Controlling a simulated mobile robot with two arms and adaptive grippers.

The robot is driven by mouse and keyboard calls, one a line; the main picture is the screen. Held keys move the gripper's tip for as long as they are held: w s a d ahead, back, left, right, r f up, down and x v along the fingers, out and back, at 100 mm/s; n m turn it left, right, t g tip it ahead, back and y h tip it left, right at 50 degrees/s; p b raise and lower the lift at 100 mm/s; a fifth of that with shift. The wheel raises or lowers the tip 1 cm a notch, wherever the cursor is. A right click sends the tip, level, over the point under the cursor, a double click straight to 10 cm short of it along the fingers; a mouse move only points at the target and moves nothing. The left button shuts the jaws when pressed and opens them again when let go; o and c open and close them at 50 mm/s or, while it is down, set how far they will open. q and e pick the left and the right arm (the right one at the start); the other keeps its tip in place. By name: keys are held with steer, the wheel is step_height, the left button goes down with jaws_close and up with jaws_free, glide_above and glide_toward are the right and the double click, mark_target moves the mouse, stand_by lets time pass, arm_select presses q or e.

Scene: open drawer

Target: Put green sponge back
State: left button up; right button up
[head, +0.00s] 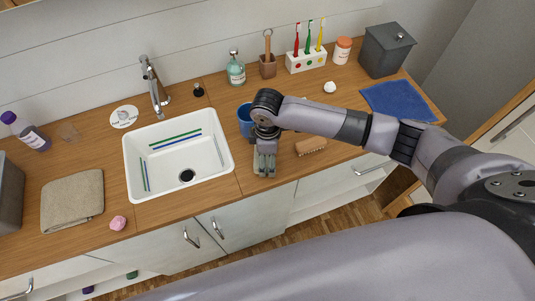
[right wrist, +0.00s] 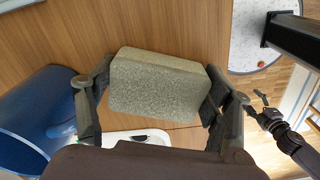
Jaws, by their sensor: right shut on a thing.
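The green sponge (right wrist: 158,85) is a pale grey-green block with a rough face. In the right wrist view it sits between the two fingers of my right gripper (right wrist: 160,92), which is shut on its ends. In the head view my right gripper (head: 265,160) points down near the counter's front edge, just right of the sink, and mostly hides the sponge. Whether the sponge touches the counter is not clear. My left gripper (right wrist: 264,112) shows small and dark in the right wrist view; its jaw state is unclear.
A blue cup (head: 245,121) stands close behind my right gripper, and a wooden brush (head: 311,146) lies to its right. The white sink (head: 140,187) is on the left. A blue cloth (head: 400,101) lies at the right. Cabinet fronts (head: 245,221) are below the counter.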

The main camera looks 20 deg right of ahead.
steer(key=shift+f, duration=0.15)
steer(key=o, duration=1.2)
step_height(320, 180, up, 12)
steer(key=shift+r+b, duration=0.25)
steer(key=shift+b, duration=0.85)
